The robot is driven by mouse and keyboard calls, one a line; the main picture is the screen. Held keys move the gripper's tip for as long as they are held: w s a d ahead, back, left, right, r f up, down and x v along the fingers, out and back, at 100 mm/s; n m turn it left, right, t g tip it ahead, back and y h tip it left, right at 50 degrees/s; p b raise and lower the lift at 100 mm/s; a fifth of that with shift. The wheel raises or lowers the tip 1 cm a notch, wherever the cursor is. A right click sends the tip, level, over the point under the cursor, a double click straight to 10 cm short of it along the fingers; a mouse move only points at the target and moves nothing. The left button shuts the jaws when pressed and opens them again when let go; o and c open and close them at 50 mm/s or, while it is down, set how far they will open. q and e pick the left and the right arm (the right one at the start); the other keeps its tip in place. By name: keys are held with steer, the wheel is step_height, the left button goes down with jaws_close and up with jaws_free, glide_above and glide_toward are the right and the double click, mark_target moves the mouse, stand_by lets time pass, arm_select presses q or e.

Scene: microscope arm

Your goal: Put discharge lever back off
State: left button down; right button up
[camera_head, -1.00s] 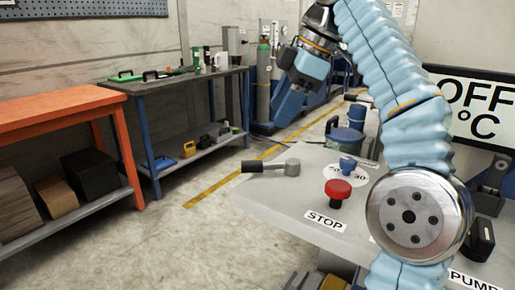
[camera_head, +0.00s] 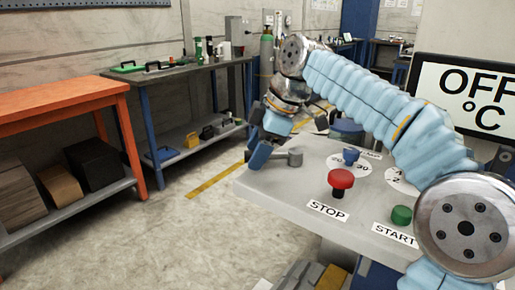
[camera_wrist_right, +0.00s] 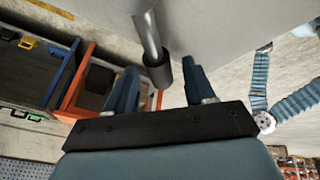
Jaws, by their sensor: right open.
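The discharge lever shows in the head view as a grey pivot (camera_head: 291,157) at the left edge of the grey control panel (camera_head: 280,186). Its black handle is hidden there by my right gripper (camera_head: 260,142), which is at the lever. In the right wrist view, the metal shaft with its black handle (camera_wrist_right: 159,72) reaches down between the two blue fingers of the right gripper (camera_wrist_right: 161,90). The fingers are open, with a gap on both sides of the handle. I do not see my left gripper in the head view.
The panel carries a red STOP button (camera_head: 340,180), a green START button (camera_head: 401,214) and a blue knob (camera_head: 350,155). A screen reading OFF °C (camera_head: 470,98) stands at the right.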

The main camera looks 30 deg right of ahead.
jaws_close()
stand_by(0.3)
